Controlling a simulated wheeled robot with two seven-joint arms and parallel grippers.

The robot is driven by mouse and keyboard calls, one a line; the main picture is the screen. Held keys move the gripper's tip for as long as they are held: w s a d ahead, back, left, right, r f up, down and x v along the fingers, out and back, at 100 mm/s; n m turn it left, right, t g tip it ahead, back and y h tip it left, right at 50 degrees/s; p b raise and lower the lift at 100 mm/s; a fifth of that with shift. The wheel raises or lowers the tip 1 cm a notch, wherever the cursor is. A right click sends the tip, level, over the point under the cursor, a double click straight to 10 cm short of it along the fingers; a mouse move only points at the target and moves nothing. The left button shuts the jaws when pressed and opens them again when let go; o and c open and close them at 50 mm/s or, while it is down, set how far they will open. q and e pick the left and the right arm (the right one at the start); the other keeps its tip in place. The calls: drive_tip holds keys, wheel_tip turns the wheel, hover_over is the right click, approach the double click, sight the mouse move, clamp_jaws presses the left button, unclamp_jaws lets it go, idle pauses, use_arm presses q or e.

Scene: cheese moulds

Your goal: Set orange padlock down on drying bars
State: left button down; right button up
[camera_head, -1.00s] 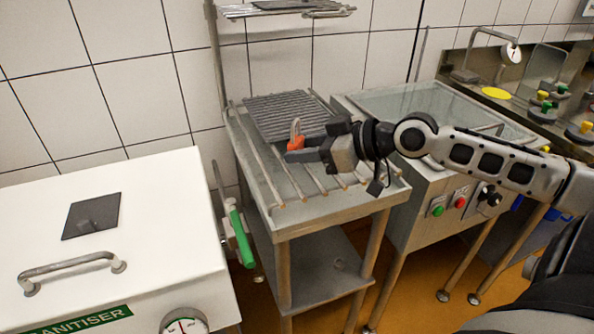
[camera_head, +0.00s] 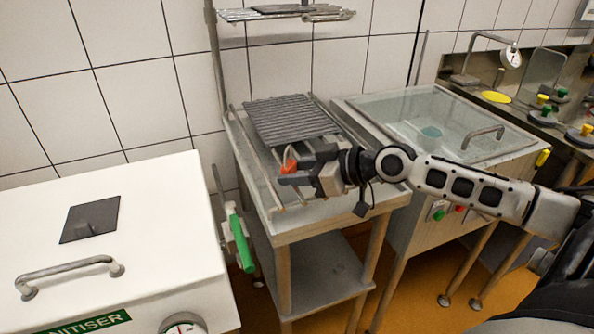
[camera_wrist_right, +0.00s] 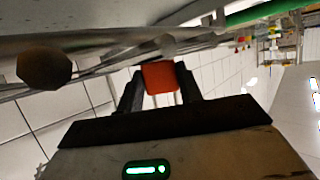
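The orange padlock (camera_head: 289,167) is between the fingers of my right gripper (camera_head: 292,173) in the head view, partly hidden by them. In the right wrist view the orange padlock body (camera_wrist_right: 159,77) sits between the two dark fingers of my right gripper (camera_wrist_right: 160,88), which look closed against its sides. The drying bars (camera_head: 262,172) run along the top of the steel stand, and the padlock is low over their front part. I cannot tell whether it touches them. My left gripper is not in view.
A dark ribbed mat (camera_head: 290,120) lies on the back of the bars. A glass-lidded vat (camera_head: 450,125) stands to the right. A white sanitiser box (camera_head: 150,220) stands to the left, with a green-handled tool (camera_head: 240,238) hanging between it and the stand.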

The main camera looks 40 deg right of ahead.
drive_tip(key=o, duration=0.4)
drive_tip(key=shift+r, duration=0.15)
drive_tip(key=shift+s+d, duration=0.15)
drive_tip(key=shift+s+d+r, duration=0.1)
drive_tip(key=shift+s+d, duration=0.25)
drive_tip(key=shift+s, duration=0.25)
drive_tip(key=v, duration=1)
drive_tip(key=shift+s+r+p, duration=0.1)
drive_tip(key=shift+r+p, duration=0.15)
drive_tip(key=shift+p, duration=0.1)
